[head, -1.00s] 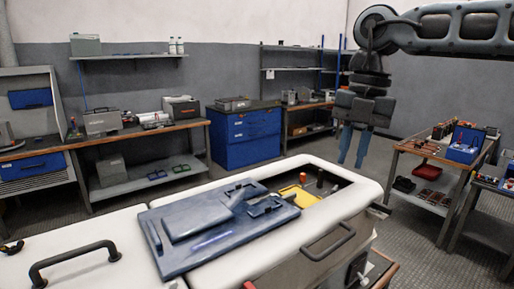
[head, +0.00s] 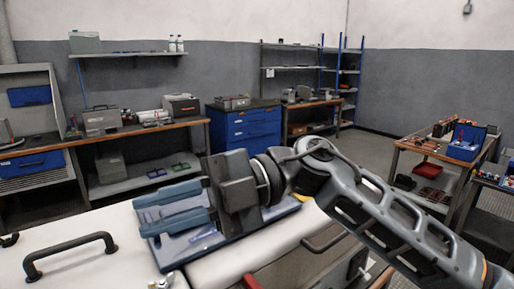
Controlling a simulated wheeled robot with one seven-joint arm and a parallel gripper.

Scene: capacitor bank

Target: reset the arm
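My gripper (head: 143,211) is in the head view, left of centre, with its two blue fingers pointing left. The fingers are apart with a narrow gap and nothing shows between them. My arm comes in from the lower right, bent low across the picture. The gripper is in front of a blue tray-like panel (head: 284,211) on a white-topped cabinet (head: 85,225) and covers most of it. I cannot tell whether the gripper touches the panel.
A black handle (head: 68,254) stands on the cabinet at the left. A workbench (head: 140,132) and a blue drawer unit (head: 246,129) stand behind. A cart (head: 430,158) with a blue box (head: 465,142) is at the right. Floor shows between cabinet and cart.

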